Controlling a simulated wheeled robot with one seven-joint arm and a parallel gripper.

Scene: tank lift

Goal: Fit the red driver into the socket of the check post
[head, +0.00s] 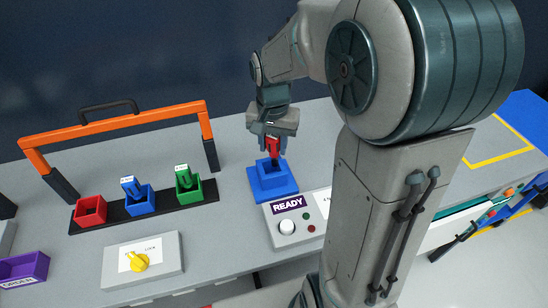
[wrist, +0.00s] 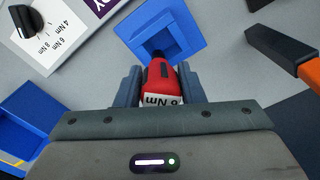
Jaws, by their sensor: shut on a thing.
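My gripper (head: 272,143) is shut on the red driver (head: 273,148), above the blue check post (head: 273,186) at the middle of the table. In the head view the driver looks roughly upright.
A black rack (head: 128,211) at left has red, blue and green sockets; blue and green hold drivers, red is empty. An orange arch (head: 120,123) stands behind it. A READY panel (head: 290,222) adjoins the post's front. A yellow-knob box (head: 143,262) and purple bin (head: 24,268) are front left.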

